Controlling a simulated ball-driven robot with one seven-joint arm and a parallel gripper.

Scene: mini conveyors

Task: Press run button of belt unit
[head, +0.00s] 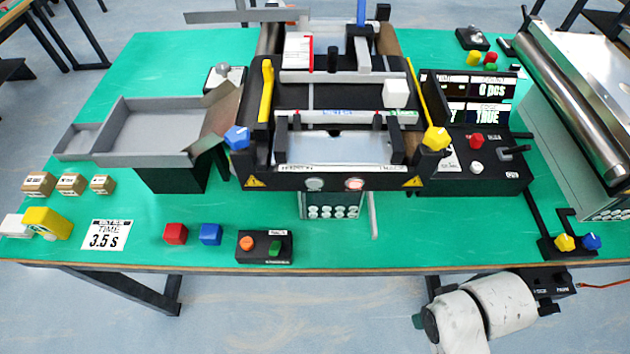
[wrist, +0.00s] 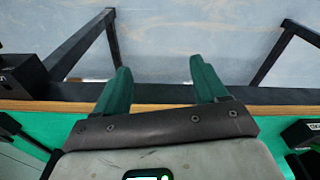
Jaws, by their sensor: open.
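The belt unit (head: 340,182) stands mid-table, with a dark frame, a blue knob (head: 237,137) and a yellow knob (head: 436,138) at its front corners. In front of it, near the table edge, a small black box (head: 264,258) carries an orange button (head: 247,243) and a green button (head: 275,248). Its label is too small to read, so I cannot tell which button is run. My gripper is open and empty in the wrist view (wrist: 160,80), its green fingers apart over the table edge. In the head view it is mostly hidden behind my white arm, low right, apart from the buttons.
A panel (head: 500,182) with displays, a red button (head: 477,141) and a white button stands right of the belt. A grey tray (head: 150,104) is at left. Red (head: 175,233) and blue (head: 210,234) cubes lie left of the button box. Open floor lies before the table.

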